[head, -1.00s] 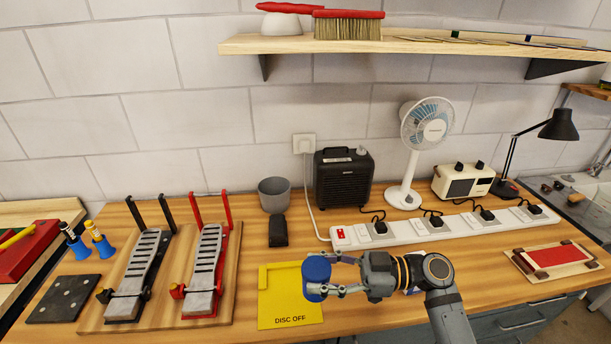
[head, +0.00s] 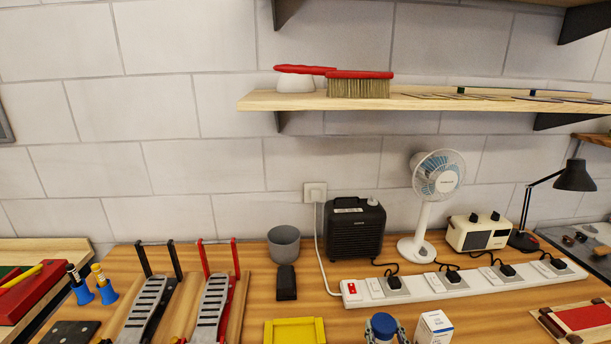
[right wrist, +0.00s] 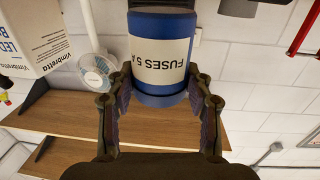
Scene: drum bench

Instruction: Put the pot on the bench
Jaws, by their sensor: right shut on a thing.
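The blue pot (head: 383,325) shows at the bottom edge of the head view, over the front part of the wooden bench (head: 240,268). My right gripper (head: 385,334) is shut on it. In the right wrist view the pot (right wrist: 160,55) has a white label reading "FUSES 5 A", upside down in the picture. The fingers of the gripper (right wrist: 162,95) press on both its sides. The pot's base is cut off in the head view, so I cannot tell whether it touches the bench. My left gripper is not in view.
A white box (head: 433,328) stands just right of the pot. A yellow tray (head: 295,332) lies to its left. Behind are a power strip (head: 455,284), a black heater (head: 355,230), a fan (head: 437,180) and a grey cup (head: 284,246). Pedals (head: 213,305) stand at left.

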